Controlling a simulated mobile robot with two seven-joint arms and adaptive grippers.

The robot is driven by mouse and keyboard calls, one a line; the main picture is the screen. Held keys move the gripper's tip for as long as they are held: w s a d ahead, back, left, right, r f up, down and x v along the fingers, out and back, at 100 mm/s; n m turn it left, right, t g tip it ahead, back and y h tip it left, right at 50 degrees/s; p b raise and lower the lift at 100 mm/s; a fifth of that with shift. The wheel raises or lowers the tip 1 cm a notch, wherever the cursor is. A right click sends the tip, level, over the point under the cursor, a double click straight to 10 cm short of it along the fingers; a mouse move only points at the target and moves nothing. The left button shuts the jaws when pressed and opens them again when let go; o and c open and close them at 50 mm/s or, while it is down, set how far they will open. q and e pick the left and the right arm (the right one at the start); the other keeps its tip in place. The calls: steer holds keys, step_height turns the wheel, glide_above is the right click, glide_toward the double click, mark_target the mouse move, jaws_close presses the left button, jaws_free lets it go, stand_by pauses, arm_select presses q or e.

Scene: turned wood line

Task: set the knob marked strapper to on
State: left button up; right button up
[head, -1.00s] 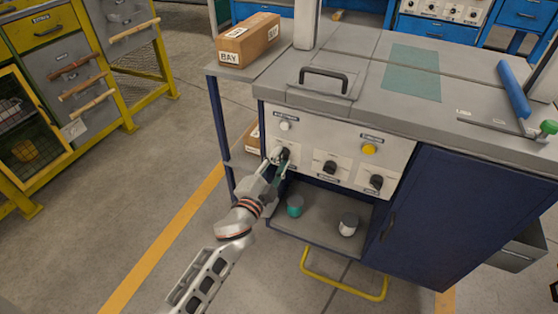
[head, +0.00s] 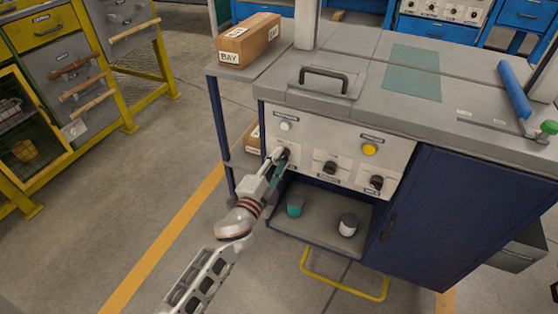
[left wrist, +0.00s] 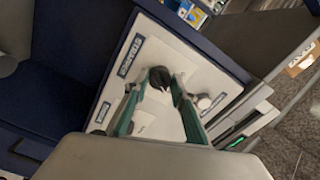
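A pale control panel (head: 322,135) on the front of the workbench carries three black knobs in a row. The left knob is mostly hidden by my gripper in the head view; the middle knob (head: 330,168) and right knob (head: 376,182) show clear. My left gripper (head: 280,156) is at the left knob. In the left wrist view, its green fingers (left wrist: 155,84) stand on either side of a black knob (left wrist: 160,77), with a gap visible on one side. My right gripper is out of view.
A white button (head: 285,126) and a yellow button (head: 369,149) sit above the knobs. Below is an open shelf with a teal-topped item (head: 295,206) and a white, dark-topped one (head: 348,224). A yellow rail (head: 345,287) juts out near the floor.

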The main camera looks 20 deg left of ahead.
arm_select(q)
steer(key=shift+o, duration=1.3)
steer(key=shift+s, duration=0.1)
steer(key=s, duration=1.2)
steer(key=shift+a, duration=0.2)
steer(key=shift+w, duration=0.1)
